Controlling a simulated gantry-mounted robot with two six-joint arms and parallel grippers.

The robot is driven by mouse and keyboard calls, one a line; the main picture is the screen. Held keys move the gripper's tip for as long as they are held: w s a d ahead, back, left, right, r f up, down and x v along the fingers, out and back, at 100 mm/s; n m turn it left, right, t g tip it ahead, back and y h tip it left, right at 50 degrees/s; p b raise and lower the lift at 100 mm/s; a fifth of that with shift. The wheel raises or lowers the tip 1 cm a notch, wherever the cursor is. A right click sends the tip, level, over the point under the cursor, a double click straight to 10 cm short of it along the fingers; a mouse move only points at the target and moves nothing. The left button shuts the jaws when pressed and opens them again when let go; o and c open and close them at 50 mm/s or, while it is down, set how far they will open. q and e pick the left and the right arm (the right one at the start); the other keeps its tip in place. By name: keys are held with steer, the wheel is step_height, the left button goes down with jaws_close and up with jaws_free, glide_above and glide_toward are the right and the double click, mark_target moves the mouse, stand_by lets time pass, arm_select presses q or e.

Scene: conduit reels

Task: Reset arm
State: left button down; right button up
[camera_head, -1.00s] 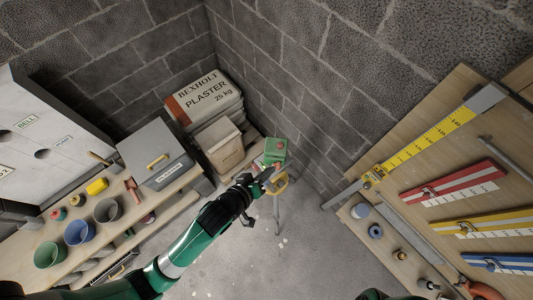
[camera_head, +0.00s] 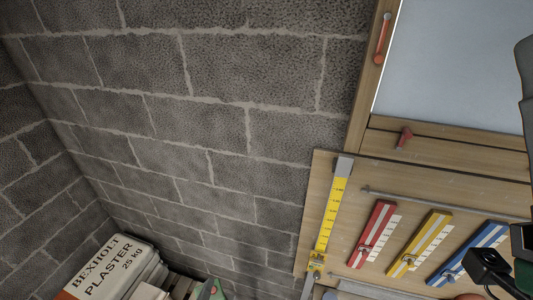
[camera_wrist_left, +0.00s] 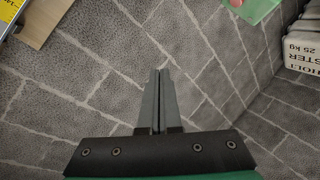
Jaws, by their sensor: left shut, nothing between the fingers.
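My left gripper (camera_wrist_left: 158,98) shows in the left wrist view with its two grey fingers pressed together and nothing between them. Grey block wall lies behind the fingertips. A green thing (camera_wrist_left: 262,8) is cut off by the top edge there, with a small reddish part against it. In the head view I cannot make out the left fingers.
A plaster bag (camera_head: 110,265) stands at the lower left; its stack also shows in the left wrist view (camera_wrist_left: 303,42). A wooden board at the right holds a yellow rule (camera_head: 330,215) and red (camera_head: 372,235), yellow (camera_head: 425,240) and blue (camera_head: 465,252) strips. Bare block wall fills the middle.

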arm_select(q)
steer(key=w+a+r+t, duration=0.15)
steer(key=r+t, duration=0.25)
steer(key=r, duration=1.2)
steer(key=w+a+r+t, duration=0.1)
steer(key=w+r+t, duration=0.25)
steer(key=r, duration=1.15)
steer(key=s+r+m+t+h, duration=0.1)
steer(key=s+r+m+t, duration=0.25)
steer(key=s+r, duration=0.45)
steer(key=s+r+m+t, duration=0.3)
steer(key=s+r+m, duration=0.1)
steer(key=r, duration=0.9)
step_height(320, 180, down, 22)
steer(key=m+b, duration=0.2)
steer(key=b, duration=1.9)
steer(key=shift+s+a+m+h, duration=0.2)
steer(key=shift+s+m+h, duration=0.05)
steer(key=shift+m+h, duration=0.1)
